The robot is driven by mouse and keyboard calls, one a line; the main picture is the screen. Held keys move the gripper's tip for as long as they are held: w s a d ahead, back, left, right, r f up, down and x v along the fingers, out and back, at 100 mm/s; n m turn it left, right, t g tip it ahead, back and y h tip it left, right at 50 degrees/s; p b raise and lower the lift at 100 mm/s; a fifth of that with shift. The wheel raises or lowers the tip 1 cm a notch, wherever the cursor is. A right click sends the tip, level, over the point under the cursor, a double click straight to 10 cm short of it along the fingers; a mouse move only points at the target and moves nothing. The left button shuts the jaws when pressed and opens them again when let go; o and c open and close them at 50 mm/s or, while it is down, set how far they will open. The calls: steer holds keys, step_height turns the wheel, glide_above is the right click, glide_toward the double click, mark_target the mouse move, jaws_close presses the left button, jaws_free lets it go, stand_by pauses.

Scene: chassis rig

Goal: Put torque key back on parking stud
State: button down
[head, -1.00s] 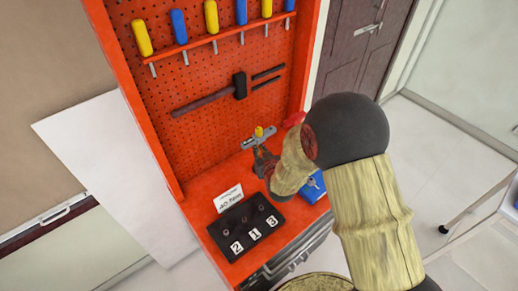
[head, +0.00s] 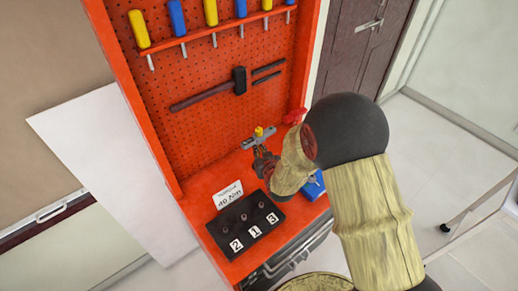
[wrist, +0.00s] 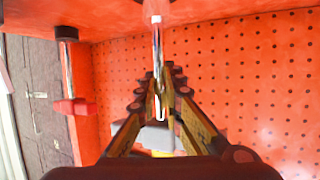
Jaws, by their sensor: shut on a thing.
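The torque key is a grey T-bar with a yellow cap (head: 259,131) and a silver shaft. My gripper (head: 262,157) is shut on it and holds it upright over the bench near the pegboard. In the wrist view my gripper (wrist: 160,88) pinches the key's shaft (wrist: 157,55), with the grey bar and yellow cap on the near side. The shaft's pale socket end points toward the bench surface. I cannot pick out the parking stud for certain; my arm hides part of the bench in the head view.
A silver post with a red cross-handle (wrist: 75,106) stands on a dark base; its red handle (head: 294,116) shows at the bench's right back. A black block (head: 245,222) with three bolts and number tags lies in front, beside a 40 Nm card (head: 229,194). A blue object (head: 312,187) is right.

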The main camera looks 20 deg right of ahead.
steer(key=shift+r, duration=0.1)
steer(key=c, duration=1.8)
jaws_free()
steer(key=shift+c, duration=0.2)
steer(key=shift+s, duration=0.1)
steer(key=v, duration=1.1)
steer(key=shift+s, duration=0.4)
steer(key=shift+r, duration=0.25)
steer(key=s+r+g, duration=0.4)
steer(key=s+r, duration=0.1)
steer(key=r, duration=0.6)
steer(key=s+r+g, duration=0.2)
steer(key=s+r, duration=0.2)
steer(key=s, duration=0.5)
steer(key=s+r+g, duration=0.2)
steer(key=s+r, duration=0.2)
steer(key=s, duration=0.5)
